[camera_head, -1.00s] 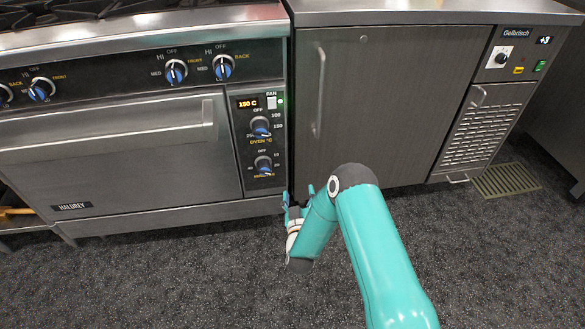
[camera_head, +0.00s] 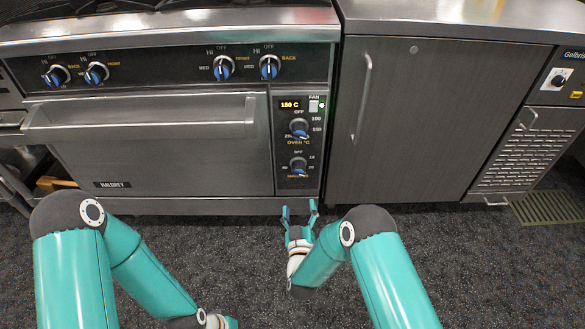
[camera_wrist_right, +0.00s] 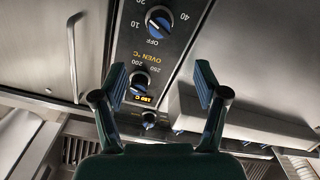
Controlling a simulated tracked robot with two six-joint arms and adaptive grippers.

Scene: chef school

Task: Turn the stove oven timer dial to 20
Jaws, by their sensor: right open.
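The timer dial (camera_head: 298,165) is a black and blue knob, the lower one on the oven's narrow control panel. It shows larger in the right wrist view (camera_wrist_right: 158,22), upside down, with 10, 40 and OFF printed around it. Its exact setting is hard to read. My right gripper (camera_head: 299,208) is open and empty, below the panel in the head view, with its fingers pointing toward the stove. In the wrist view its fingers (camera_wrist_right: 160,72) are spread apart, clear of the dial. My left arm shows at lower left; its gripper is outside the picture.
The oven temperature dial (camera_head: 298,128) sits just above the timer, under a 150 C display (camera_head: 290,104) and a fan switch (camera_head: 314,106). The oven door handle (camera_head: 140,118) lies to the left. A grey cabinet (camera_head: 430,130) stands right. Dark floor (camera_head: 440,240) is open in front.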

